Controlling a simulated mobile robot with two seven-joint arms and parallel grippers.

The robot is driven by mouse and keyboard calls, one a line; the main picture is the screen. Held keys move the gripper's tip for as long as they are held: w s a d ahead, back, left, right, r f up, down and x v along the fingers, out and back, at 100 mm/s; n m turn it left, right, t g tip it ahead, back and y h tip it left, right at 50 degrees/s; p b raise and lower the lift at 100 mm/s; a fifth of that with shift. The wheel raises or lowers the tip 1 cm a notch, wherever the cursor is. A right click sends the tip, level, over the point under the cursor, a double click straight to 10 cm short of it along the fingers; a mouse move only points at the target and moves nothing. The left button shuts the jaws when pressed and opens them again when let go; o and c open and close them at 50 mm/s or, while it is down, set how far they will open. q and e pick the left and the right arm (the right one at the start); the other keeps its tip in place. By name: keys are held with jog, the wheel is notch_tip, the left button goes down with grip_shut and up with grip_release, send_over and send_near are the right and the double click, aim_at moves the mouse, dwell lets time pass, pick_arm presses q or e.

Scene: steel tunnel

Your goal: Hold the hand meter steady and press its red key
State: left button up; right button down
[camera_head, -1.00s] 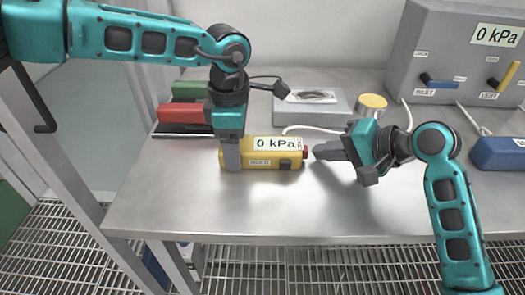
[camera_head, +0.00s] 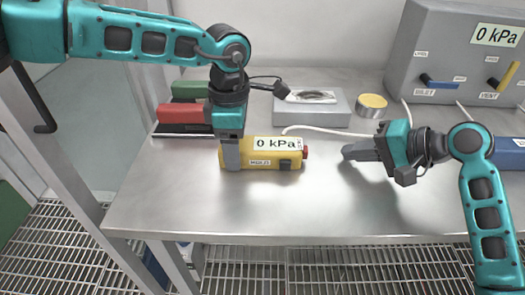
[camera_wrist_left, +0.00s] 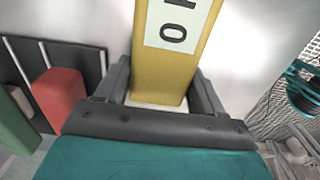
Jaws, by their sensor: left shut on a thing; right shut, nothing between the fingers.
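The yellow hand meter (camera_head: 270,164) lies on the steel bench, its display reading "0 kPa". Its red key (camera_head: 305,153) is on its right end. My left gripper (camera_head: 231,164) points down and is shut on the meter's left part. In the left wrist view the meter (camera_wrist_left: 172,70) sits between the two fingers (camera_wrist_left: 160,90). My right gripper (camera_head: 346,152) is shut and empty, its fingertips pointing left toward the red key with a clear gap between them.
A grey panel box (camera_head: 445,50) with a blue and a yellow lever stands at the back right. A grey box (camera_head: 312,112) and a round tin (camera_head: 372,104) are behind the meter. Red (camera_head: 183,113) and green (camera_head: 188,90) blocks sit at the left. The bench front is clear.

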pick_arm(q)
jog(key=o, duration=1.2)
jog(key=shift+o, duration=0.2)
